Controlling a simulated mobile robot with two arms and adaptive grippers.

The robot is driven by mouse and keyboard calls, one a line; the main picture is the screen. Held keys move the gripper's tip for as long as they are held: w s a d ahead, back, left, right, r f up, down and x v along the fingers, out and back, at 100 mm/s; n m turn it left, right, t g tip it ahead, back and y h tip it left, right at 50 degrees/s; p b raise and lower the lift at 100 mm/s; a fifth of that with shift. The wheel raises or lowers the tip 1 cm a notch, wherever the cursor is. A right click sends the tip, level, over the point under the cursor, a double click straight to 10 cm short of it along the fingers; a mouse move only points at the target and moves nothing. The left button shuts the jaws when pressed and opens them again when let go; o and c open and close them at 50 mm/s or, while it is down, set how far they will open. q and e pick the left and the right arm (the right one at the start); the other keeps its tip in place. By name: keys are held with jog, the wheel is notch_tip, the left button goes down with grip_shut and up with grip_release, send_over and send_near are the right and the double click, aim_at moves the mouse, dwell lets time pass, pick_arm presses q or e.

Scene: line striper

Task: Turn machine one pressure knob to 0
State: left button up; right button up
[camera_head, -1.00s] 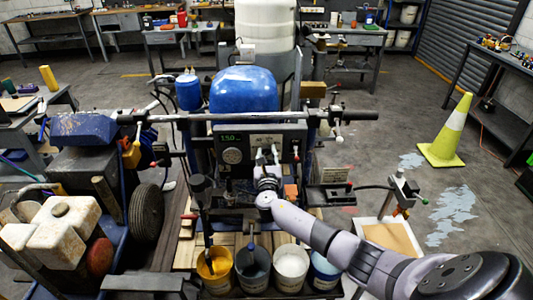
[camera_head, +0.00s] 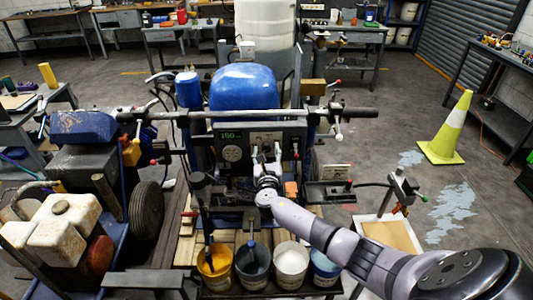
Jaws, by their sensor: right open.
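The line striper's grey control panel (camera_head: 285,131) faces me at the centre, below the handlebar. It has a green lit display (camera_head: 230,135), a round dial (camera_head: 232,154) at the left and small controls along its top. My right gripper (camera_head: 265,152) is open in front of the panel's middle, with its fingers pointing at the panel. The pressure knob cannot be made out clearly; the gripper covers part of the panel. I cannot tell whether the fingers touch anything. My left gripper is not in view.
Several paint buckets (camera_head: 291,268) stand in a row below the panel. A blue tank (camera_head: 244,88) sits behind it. The handlebar (camera_head: 200,116) crosses above the gripper. A yellow and white cone (camera_head: 449,131) stands on open floor at the right.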

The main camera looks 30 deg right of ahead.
jog(key=v, duration=1.2)
jog(key=shift+f, duration=0.1)
